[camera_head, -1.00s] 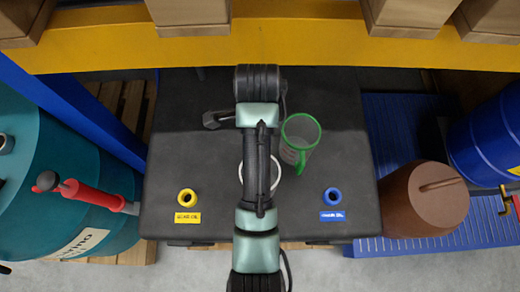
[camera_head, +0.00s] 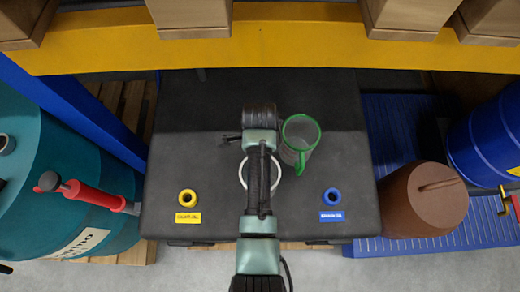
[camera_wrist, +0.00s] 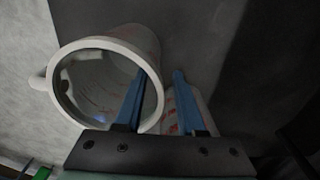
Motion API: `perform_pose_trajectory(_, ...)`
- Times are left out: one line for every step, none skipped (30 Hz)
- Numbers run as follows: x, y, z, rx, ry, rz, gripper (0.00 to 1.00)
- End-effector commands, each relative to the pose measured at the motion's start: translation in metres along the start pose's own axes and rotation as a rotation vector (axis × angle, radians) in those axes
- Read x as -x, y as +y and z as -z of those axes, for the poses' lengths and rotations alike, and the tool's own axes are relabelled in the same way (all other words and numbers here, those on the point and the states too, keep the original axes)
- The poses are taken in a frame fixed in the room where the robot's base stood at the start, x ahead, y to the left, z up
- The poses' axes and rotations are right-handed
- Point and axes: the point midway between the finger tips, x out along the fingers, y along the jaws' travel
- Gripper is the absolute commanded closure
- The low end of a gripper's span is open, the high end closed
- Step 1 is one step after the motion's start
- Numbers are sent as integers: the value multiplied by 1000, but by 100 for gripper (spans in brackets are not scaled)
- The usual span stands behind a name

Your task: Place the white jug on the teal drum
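The white jug (camera_head: 242,175) stands on the dark box top, mostly hidden under my arm in the head view; only parts of its white rim show. In the wrist view the white jug (camera_wrist: 105,45) shows its round open mouth, with its handle at the left. My gripper (camera_wrist: 160,74) has two blue fingers set apart. One finger overlaps the mouth opening and the other is outside the near wall, with the rim between them. I cannot tell whether either touches it. The teal drum (camera_head: 28,172) stands at the left in the head view.
A red hand pump (camera_head: 95,196) lies over the teal drum. A clear jug with a green rim (camera_head: 300,140) is close right of the white jug. Yellow (camera_head: 187,197) and blue (camera_head: 332,196) rings sit at the box front. A blue post (camera_head: 75,110) separates box and drum.

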Motion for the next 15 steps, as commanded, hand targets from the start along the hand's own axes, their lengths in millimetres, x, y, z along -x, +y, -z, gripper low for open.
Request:
perform_pose_trajectory(-1,0,0,0,0,0,61)
perform_pose_trajectory(-1,0,0,0,0,0,61)
perform_pose_trajectory(-1,0,0,0,0,0,61)
perform_pose_trajectory(-1,0,0,0,0,0,61)
perform_pose_trajectory(-1,0,0,0,0,0,61)
perform_pose_trajectory(-1,0,0,0,0,0,61)
perform_pose_trajectory(-1,0,0,0,0,0,67)
perform_pose_trajectory(-1,0,0,0,0,0,72)
perform_pose_trajectory(-1,0,0,0,0,0,79)
perform_pose_trajectory(-1,0,0,0,0,0,85)
perform_pose_trajectory(-1,0,0,0,0,0,90)
perform_pose_trajectory(-1,0,0,0,0,0,97)
perform_pose_trajectory(-1,0,0,0,0,0,100)
perform_pose_trajectory(-1,0,0,0,0,0,100)
perform_pose_trajectory(-1,0,0,0,0,0,100)
